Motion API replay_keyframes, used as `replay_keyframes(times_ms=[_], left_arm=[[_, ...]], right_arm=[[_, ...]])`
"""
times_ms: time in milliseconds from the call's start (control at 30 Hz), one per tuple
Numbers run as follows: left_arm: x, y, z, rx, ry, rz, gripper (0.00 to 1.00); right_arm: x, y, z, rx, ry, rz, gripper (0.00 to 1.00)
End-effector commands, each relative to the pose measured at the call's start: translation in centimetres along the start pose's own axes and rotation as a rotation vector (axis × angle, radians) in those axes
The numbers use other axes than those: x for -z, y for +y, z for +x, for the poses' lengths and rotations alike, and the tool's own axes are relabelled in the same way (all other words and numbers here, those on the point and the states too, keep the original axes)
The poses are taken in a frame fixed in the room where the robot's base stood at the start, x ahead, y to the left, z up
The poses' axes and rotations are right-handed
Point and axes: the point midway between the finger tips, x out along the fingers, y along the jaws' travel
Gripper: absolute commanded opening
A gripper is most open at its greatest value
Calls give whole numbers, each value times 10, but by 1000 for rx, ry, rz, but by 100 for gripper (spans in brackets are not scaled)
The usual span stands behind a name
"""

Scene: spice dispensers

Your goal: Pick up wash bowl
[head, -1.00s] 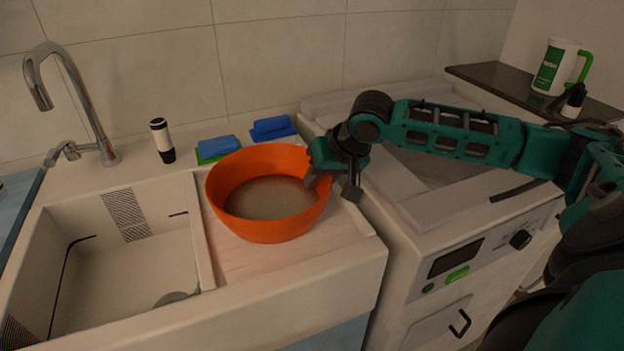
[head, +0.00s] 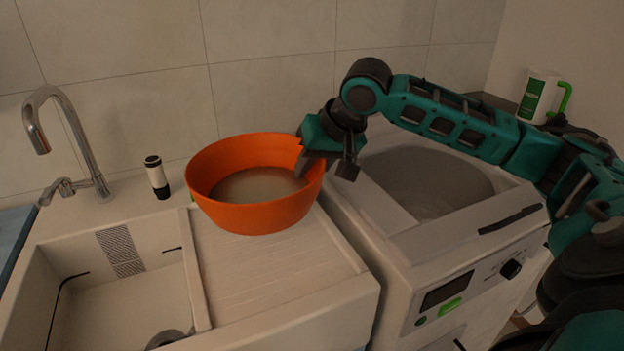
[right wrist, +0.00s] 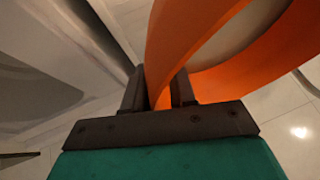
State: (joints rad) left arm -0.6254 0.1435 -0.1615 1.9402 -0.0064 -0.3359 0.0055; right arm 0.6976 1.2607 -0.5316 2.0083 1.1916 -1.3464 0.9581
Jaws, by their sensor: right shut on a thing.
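The wash bowl (head: 255,214) is a round orange bowl with a pale inside. In the head view it is held above the ribbed drainboard right of the sink, close to level. My right gripper (head: 308,168) is shut on the right side of its rim. In the right wrist view the bowl's orange wall (right wrist: 178,45) passes between the two fingers of the gripper (right wrist: 160,92). The inner fingertip shows inside the bowl. My left gripper is in neither view.
The sink basin (head: 105,300) lies left of the drainboard (head: 250,270), with a chrome faucet (head: 75,130) behind it. A black-and-white bottle (head: 157,177) stands behind the sink. A white washing machine (head: 390,225) stands to the right. A white and green jug (head: 540,97) stands at the back right.

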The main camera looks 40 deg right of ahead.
Motion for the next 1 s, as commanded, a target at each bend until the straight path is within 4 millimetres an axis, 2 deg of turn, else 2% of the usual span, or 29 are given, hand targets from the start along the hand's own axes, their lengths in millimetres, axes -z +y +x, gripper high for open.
replay_keyframes(times_ms=[100, 500, 1000], left_arm=[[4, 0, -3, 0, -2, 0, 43], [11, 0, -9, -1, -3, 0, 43], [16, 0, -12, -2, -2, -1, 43]], right_arm=[[10, -6, -17, 6, 7, 2, 0], [30, -17, -54, 6, 6, 2, 0], [40, -22, -74, 5, 5, 2, 0]])
